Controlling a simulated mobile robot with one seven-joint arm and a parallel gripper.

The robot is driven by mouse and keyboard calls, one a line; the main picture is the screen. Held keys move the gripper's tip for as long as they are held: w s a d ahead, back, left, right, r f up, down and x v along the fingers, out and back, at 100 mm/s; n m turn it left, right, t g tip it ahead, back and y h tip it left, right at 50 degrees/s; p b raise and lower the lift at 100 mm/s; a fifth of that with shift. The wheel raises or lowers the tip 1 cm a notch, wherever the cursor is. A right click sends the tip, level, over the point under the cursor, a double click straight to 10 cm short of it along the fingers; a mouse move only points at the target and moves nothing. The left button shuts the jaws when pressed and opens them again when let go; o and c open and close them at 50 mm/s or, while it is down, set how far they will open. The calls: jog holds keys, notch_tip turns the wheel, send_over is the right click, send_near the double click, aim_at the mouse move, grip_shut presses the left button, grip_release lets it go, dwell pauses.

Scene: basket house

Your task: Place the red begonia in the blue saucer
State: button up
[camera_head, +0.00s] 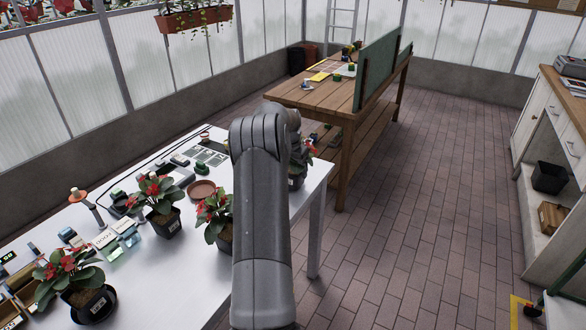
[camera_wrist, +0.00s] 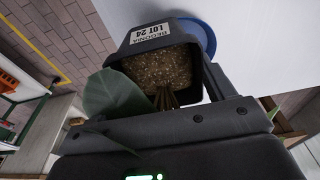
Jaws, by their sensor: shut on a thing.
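In the wrist view, my gripper (camera_wrist: 170,115) is shut on the begonia at its stem, just above the soil. Its black pot (camera_wrist: 165,50) carries a label reading "BEGONIA LOT 24". A blue saucer (camera_wrist: 202,38) shows behind the pot, partly covered by it. I cannot tell whether the pot touches the saucer. Few leaves and no petals show in the wrist view. In the head view, my arm hides the gripper and the saucer.
On the white table (camera_head: 180,270) stand other red-flowered begonias, one left (camera_head: 160,205), one beside my arm (camera_head: 214,212) and one at front left (camera_head: 70,283). A brown saucer (camera_head: 202,190) and small items lie among them. A wooden bench (camera_head: 315,98) stands behind.

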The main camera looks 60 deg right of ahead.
jog(key=shift+f, duration=0.25)
jog(key=o, duration=1.1)
jog(key=r, duration=0.4)
jog(key=a+r, duration=0.1)
jog(key=r, duration=0.3)
jog(key=a+r, duration=0.1)
jog(key=r, duration=0.3)
jog(key=shift+r, duration=0.35)
